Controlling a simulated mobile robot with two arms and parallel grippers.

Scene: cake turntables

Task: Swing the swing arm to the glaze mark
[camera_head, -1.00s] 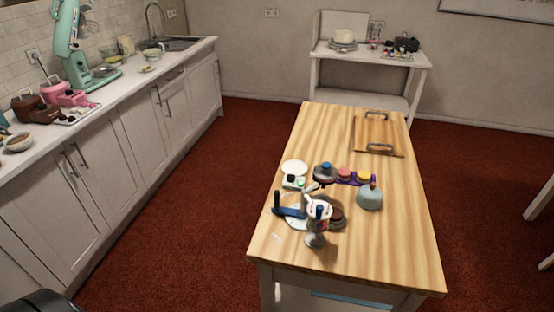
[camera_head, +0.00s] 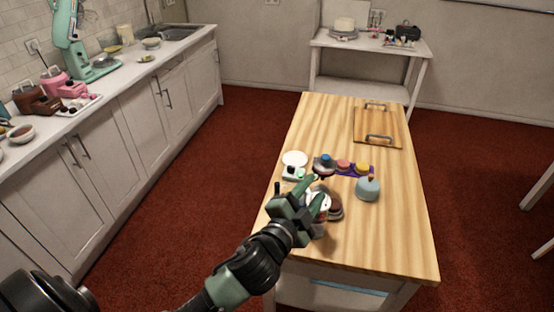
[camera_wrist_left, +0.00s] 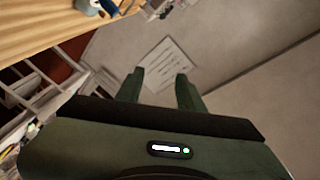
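My left gripper (camera_head: 316,193) reaches over the near part of the wooden table, in front of a small cake-turntable device. Its two green fingers are apart in the left wrist view (camera_wrist_left: 160,88), with nothing between them. A white part of the device (camera_head: 321,198) and a dark brown round piece (camera_head: 335,208) show beside the fingers. The hand hides most of the device, so I cannot make out the swing arm or the glaze mark. Whether a finger touches the device cannot be told. My right gripper is not in view.
Behind the hand are a small scale with a white round plate (camera_head: 293,158) and a purple holder with several coloured pots (camera_head: 348,170). A grey-blue jug (camera_head: 368,188) stands to the right. A wooden tray (camera_head: 378,122) lies at the far end. The table's right side is clear.

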